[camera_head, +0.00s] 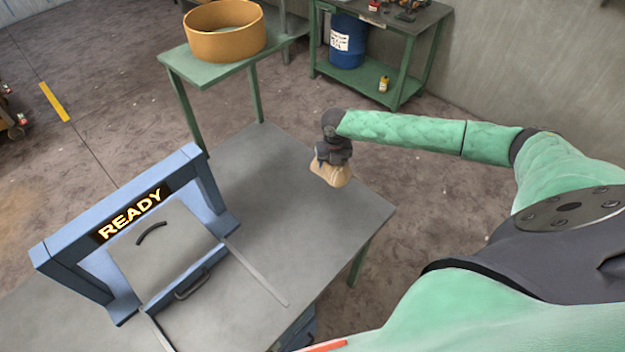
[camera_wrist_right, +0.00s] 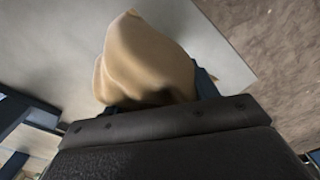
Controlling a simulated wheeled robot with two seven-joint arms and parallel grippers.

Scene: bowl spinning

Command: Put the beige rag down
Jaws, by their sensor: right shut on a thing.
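The beige rag (camera_head: 331,175) hangs bunched below my right gripper (camera_head: 333,158) in the head view, near the far right part of the grey table (camera_head: 262,170). My right gripper is shut on the rag. The rag also fills the middle of the right wrist view (camera_wrist_right: 148,60), where it covers most of the fingers. I cannot tell whether the rag's lower edge touches the tabletop. My left gripper is not in view.
A blue frame (camera_head: 122,215) with a lit READY sign and a grey panel stands on the table's left. Two rails run from it. An orange round bowl (camera_head: 226,32) sits on a green table behind. A green shelf (camera_head: 388,50) holds a blue drum (camera_head: 347,40). The tabletop's far middle is clear.

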